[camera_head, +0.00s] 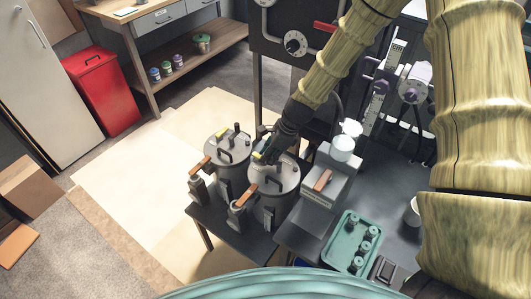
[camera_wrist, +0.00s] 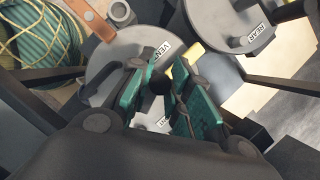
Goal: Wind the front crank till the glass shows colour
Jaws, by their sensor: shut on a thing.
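Two grey metal pots with round lids stand side by side, the back pot (camera_head: 217,148) and the front pot (camera_head: 286,181). Each has a wooden-handled lever at its left; the front lever (camera_head: 247,196) also shows in the wrist view (camera_wrist: 92,18). My gripper (camera_head: 266,151) is over the far part of the front pot's lid. In the wrist view its teal fingers (camera_wrist: 158,100) are closed around a small dark part above the lid (camera_wrist: 118,50). A yellow piece (camera_wrist: 180,72) is beside them. The fingers hide most of the held part, so whether it is the crank is unclear. I cannot make out coloured glass.
A grey box (camera_head: 318,192) with a brown handle and pale round vessels (camera_head: 345,143) stands right of the pots. A green tray (camera_head: 340,253) holds several small items. A black panel (camera_head: 270,45) rises behind. Open floor (camera_head: 130,180) lies left.

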